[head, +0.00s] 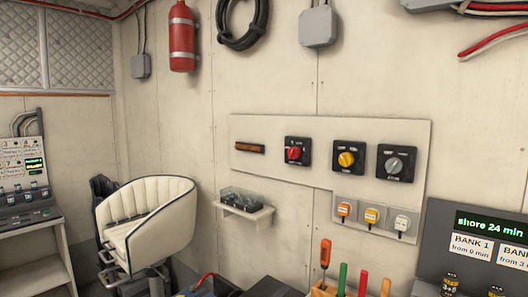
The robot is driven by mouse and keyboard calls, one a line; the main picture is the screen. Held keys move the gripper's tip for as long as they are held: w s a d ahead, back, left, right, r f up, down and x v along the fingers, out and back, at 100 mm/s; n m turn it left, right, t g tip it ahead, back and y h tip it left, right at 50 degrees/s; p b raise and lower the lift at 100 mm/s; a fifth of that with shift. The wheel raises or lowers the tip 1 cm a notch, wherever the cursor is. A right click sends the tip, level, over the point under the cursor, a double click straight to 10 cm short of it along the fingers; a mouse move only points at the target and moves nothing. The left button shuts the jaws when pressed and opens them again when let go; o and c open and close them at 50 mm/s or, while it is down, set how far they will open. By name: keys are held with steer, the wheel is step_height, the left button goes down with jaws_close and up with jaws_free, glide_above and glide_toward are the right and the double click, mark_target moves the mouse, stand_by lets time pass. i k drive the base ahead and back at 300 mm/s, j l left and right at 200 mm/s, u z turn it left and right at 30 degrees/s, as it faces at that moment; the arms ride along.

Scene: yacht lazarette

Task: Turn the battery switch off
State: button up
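Three rotary switches are mounted in a row on a pale panel (270,135) on the wall. The left one has a red knob (294,153), the middle one a yellow knob (346,159) and the right one a grey knob (395,165), each on a dark square plate. The lettering around the knobs is too small to read, so I cannot tell which is the battery switch or its exact setting. No gripper shows in the head view.
Orange (344,209), yellow (371,215) and white (402,223) plug-like fittings sit below the switches. A wooden holder (322,291) with tools stands below. A display (487,224) reads "shore 24 min". A white seat (147,220) and small shelf (245,215) are left.

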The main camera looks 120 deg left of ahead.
mark_target(294, 153)
steer(key=u, duration=3.35)
steer(key=i+j+z, duration=0.2)
steer(key=i+j, duration=0.55)
steer(key=i, duration=0.15)
